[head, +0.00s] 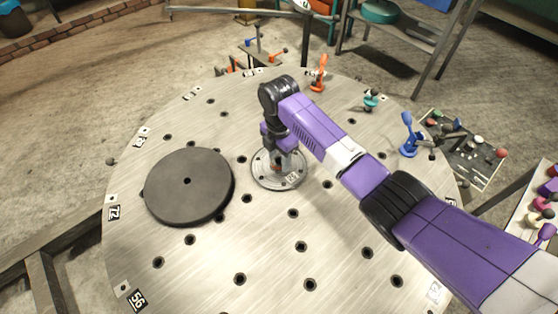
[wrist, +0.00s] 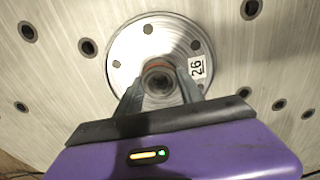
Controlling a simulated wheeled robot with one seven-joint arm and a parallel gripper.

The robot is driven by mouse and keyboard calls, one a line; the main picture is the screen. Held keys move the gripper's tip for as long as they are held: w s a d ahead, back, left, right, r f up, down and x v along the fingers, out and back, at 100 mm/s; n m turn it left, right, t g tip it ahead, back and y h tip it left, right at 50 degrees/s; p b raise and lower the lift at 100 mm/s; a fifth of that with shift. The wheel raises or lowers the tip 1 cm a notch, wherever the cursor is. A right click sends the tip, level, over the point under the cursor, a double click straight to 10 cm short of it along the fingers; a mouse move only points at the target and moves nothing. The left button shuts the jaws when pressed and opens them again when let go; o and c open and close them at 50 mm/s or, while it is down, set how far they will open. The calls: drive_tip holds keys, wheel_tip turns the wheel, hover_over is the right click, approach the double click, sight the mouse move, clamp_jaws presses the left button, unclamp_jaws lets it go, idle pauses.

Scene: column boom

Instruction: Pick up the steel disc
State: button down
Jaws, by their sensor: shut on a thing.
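The steel disc (head: 262,176) is a shiny round plate with small holes around its rim and a raised hub. It lies on, or very close above, the round metal table; I cannot tell which. In the wrist view the disc (wrist: 122,50) carries a white label reading 26. My gripper (head: 284,165) points down over the disc's middle. In the wrist view my gripper (wrist: 160,88) has its two fingers closed on either side of the central hub. My arm hides part of the disc's far side in the head view.
A larger dark disc (head: 188,187) lies on the round table (head: 265,260) to the left. An orange clamp (head: 319,75), a teal clamp (head: 371,99) and a blue clamp (head: 409,135) stand along the far and right rim. The table's front is clear, with several holes.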

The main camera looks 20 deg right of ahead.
wheel_tip(320, 180, up, 20)
drive_tip(key=p, duration=0.3)
drive_tip(key=shift+r, duration=0.2)
idle(0.6)
